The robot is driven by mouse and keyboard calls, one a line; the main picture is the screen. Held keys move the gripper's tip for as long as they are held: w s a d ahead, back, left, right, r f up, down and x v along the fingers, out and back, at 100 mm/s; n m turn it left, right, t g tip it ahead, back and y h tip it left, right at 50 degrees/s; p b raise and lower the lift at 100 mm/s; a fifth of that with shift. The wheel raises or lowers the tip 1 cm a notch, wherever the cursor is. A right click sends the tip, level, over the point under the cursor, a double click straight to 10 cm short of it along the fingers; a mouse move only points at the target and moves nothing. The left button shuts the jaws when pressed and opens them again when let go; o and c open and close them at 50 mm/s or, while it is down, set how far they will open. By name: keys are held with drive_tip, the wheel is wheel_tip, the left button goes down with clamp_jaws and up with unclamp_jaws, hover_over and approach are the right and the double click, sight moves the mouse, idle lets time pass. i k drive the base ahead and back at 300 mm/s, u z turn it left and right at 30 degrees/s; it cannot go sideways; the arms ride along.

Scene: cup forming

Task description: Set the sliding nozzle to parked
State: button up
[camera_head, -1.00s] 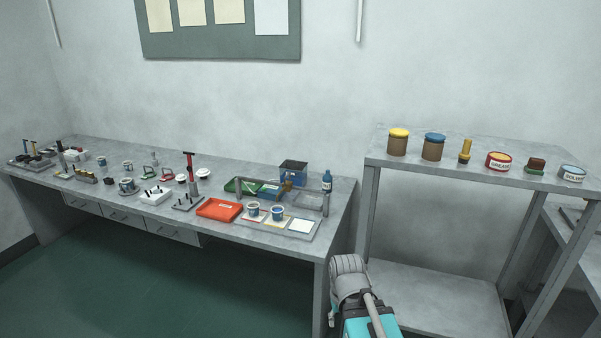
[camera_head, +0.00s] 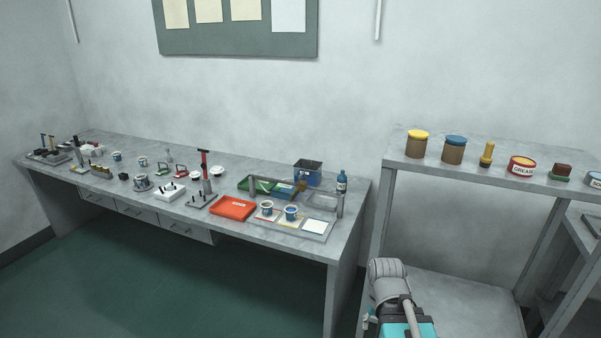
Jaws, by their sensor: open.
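A grey rail frame (camera_head: 340,205) stands at the right end of the long bench, over a light tray. A small brass-coloured part (camera_head: 301,186) sits on its rail right of the middle; it looks like the sliding nozzle, but is too small to read its setting. Part of my own arm shows at the lower edge, right of the bench, well apart from the rail. My gripper's fingers are not visible.
A red tray (camera_head: 233,208) lies left of the rail frame. A dark blue bin (camera_head: 308,172) and a blue bottle (camera_head: 342,182) stand behind it. A shelf unit (camera_head: 480,188) with jars stands on the right. The green floor (camera_head: 150,285) before the bench is clear.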

sight(300, 185)
drive_tip(key=z, duration=0.05)
drive_tip(key=i, duration=1)
drive_tip(key=u, duration=0.05)
